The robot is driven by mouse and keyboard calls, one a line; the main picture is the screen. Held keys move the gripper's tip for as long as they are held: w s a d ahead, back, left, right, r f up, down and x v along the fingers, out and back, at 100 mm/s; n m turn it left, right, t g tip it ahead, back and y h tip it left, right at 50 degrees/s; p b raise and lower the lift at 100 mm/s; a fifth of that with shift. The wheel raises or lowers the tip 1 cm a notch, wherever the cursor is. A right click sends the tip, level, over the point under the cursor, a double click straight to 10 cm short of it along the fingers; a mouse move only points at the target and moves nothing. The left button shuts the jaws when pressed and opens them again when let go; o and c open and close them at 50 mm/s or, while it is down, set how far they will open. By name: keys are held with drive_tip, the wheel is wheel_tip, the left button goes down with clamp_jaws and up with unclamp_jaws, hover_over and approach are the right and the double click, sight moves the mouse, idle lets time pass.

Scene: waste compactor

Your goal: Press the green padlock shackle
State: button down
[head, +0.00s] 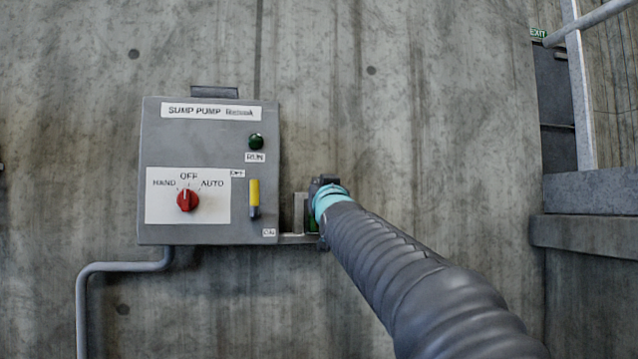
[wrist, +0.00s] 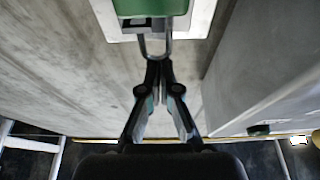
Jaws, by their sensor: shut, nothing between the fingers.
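The green padlock (wrist: 150,8) is at the top edge of the wrist view, partly cut off. Its grey metal shackle (wrist: 168,45) is a U-shaped loop extending from the body toward my gripper (wrist: 160,65). My gripper's fingers are closed together and empty, with the tips at the curved end of the loop; I cannot tell whether they touch it. In the head view my gripper (head: 325,182) is at the wall just right of the control box, and covers most of the padlock. Only a sliver of green padlock body (head: 312,222) shows below it. The shackle is hidden there.
The grey sump pump box (head: 210,240) with its red selector knob (head: 187,200) and yellow-and-grey lever (head: 254,198) is close to the left of my gripper. A small bracket (head: 298,239) joins its lower right side. Bare concrete wall (head: 450,130) lies to the right.

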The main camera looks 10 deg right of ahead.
wheel_tip(320, 180, down, 3)
drive_tip(key=b, duration=0.2)
drive_tip(key=shift+r+b, duration=0.15)
drive_tip(key=shift+b, duration=0.2)
wheel_tip(320, 180, up, 5)
drive_tip(key=p, duration=0.4)
drive_tip(key=b+v, duration=0.4)
drive_tip(key=v, duration=0.6)
drive_tip(key=shift+f, duration=0.3)
drive_tip(key=shift+s, duration=0.1)
